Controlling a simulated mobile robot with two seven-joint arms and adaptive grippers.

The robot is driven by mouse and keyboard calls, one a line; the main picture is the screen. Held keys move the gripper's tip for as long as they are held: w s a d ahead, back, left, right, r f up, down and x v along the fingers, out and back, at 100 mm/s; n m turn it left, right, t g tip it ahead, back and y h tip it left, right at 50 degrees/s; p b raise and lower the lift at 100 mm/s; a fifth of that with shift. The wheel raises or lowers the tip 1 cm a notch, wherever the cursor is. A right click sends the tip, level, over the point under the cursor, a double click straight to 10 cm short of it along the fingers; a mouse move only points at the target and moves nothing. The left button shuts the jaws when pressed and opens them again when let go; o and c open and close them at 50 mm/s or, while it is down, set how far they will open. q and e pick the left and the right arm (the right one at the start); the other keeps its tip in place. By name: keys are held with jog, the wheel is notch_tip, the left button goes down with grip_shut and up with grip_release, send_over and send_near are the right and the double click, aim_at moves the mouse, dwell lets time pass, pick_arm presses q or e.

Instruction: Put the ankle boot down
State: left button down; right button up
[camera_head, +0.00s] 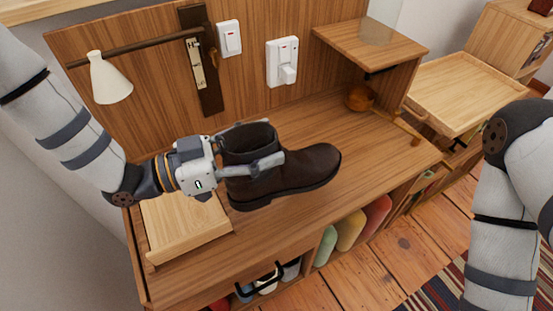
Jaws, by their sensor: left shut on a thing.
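A dark brown ankle boot (296,170) is in the middle of the view, upright, with its toe to the right. My left gripper (262,145) comes in from the left and is shut on the boot's shaft, with one finger on the near side and one behind. The boot is over the wooden desk top (290,225); I cannot tell whether its sole touches the wood. My right gripper is out of view; only part of my right arm shows at the right edge.
A light wooden tray (185,240) lies left of the boot. A raised shelf (370,43) with a round amber-brown object (359,98) below it stands at the back right. A white lamp (108,80) hangs at the left. Bare desk lies right of the boot.

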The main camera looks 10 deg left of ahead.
pick_arm(q)
jog(key=w+f, duration=0.1)
jog(key=w+d+f, duration=0.1)
jog(key=f, duration=0.1)
jog(key=w+f+b, duration=0.1)
jog(key=f, duration=0.1)
jog(key=shift+w+d, duration=0.2)
jog(key=shift+d, duration=0.1)
jog(key=f, duration=0.2)
jog(key=f+b, duration=0.1)
jog(key=shift+w+d+f, duration=0.1)
jog(key=shift+w+f, duration=0.15)
jog(key=shift+f, duration=0.05)
jog(key=shift+r, duration=0.1)
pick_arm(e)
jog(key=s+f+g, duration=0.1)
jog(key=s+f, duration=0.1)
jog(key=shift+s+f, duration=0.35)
pick_arm(q)
jog(key=c, duration=0.6)
grip_release()
